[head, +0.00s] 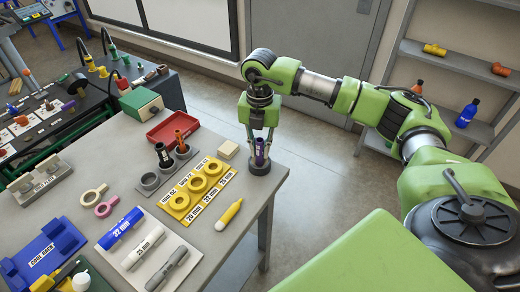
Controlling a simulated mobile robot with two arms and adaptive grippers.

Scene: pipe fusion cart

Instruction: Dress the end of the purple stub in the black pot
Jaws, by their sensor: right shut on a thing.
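My right gripper (260,142) points down at the far right corner of the grey table, shut on the purple stub (260,152). The stub is upright and partly hidden by the fingers. The black pot (259,168) stands on the table directly below. The stub's lower end meets the pot's top in the picture; I cannot tell how far inside it is. My left gripper is not in view.
A grey holder (150,181) with dark and orange pieces stands left of the pot. Near it are a yellow ring tray (181,201), a cream block (229,149), a red tray (173,127) and a yellow marker (229,214). The table edge (272,196) is close to the pot.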

